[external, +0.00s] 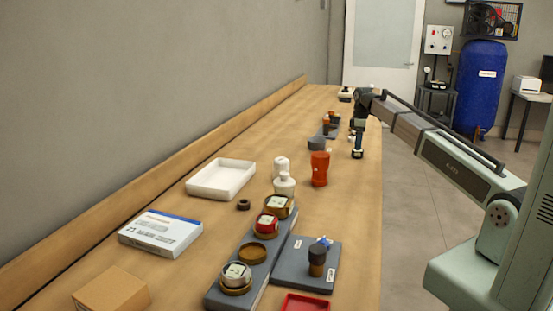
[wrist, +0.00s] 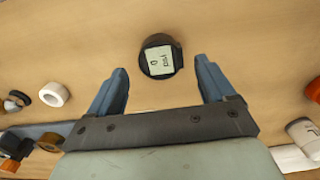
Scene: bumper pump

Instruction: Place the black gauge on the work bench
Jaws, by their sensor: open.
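The black gauge (wrist: 158,58) shows in the wrist view as a small round dark body with a pale display face reading "0 psi". It sits on the bare wood of the work bench (wrist: 245,40). My gripper (wrist: 161,68) is open, with its blue fingers to the left and right of the gauge and visible gaps on both sides. In the external view my gripper (external: 358,132) points down over the right edge of the bench (external: 345,215). A small dark item under it (external: 357,153) looks like the gauge; its details are too small to tell.
An orange bottle (external: 319,168) and a grey bowl (external: 317,143) stand left of my gripper. Nearer are a white tray (external: 221,179), a grey holder with gauges (external: 225,290) and boxes (external: 160,233). Wood around the gauge is clear.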

